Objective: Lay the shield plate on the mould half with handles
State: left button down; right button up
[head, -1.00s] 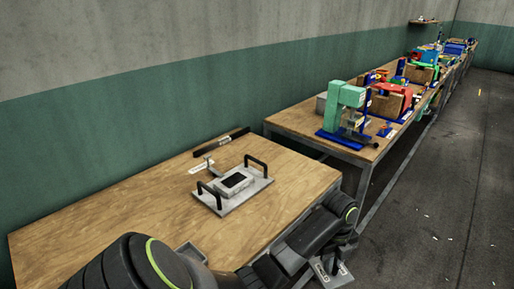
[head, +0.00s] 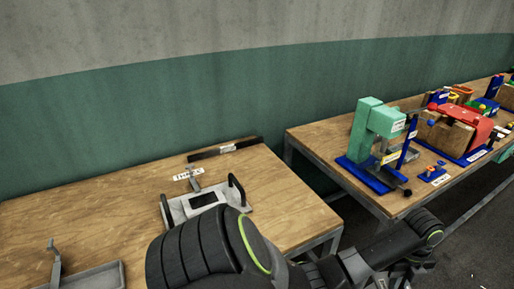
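The mould half with handles (head: 176,210) lies flat on the near wooden table in the head view. It is a pale metal plate with two black handles and a raised block with a dark rectangle (head: 203,199) in its middle. My dark arm hides its front right part. I cannot make out a separate shield plate for certain. Dark links of my arms cross the bottom of the view, in front of the table. Neither of my grippers' fingertips shows clearly.
A thin metal bracket (head: 194,184) and a white label lie behind the mould half. A dark bar (head: 225,150) lies at the table's back edge. A grey shallow tray (head: 90,278) is at lower left. A green press (head: 365,130) stands on the farther table. The table's left part is mostly clear.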

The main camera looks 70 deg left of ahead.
aim_at(203, 200)
jog(key=i+u, duration=0.15)
jog(key=u, duration=0.25)
jog(key=i+l+u, duration=0.1)
jog(key=u, duration=0.25)
jog(key=i+l+u, duration=0.1)
jog(key=u, duration=0.3)
jog(key=i, duration=0.1)
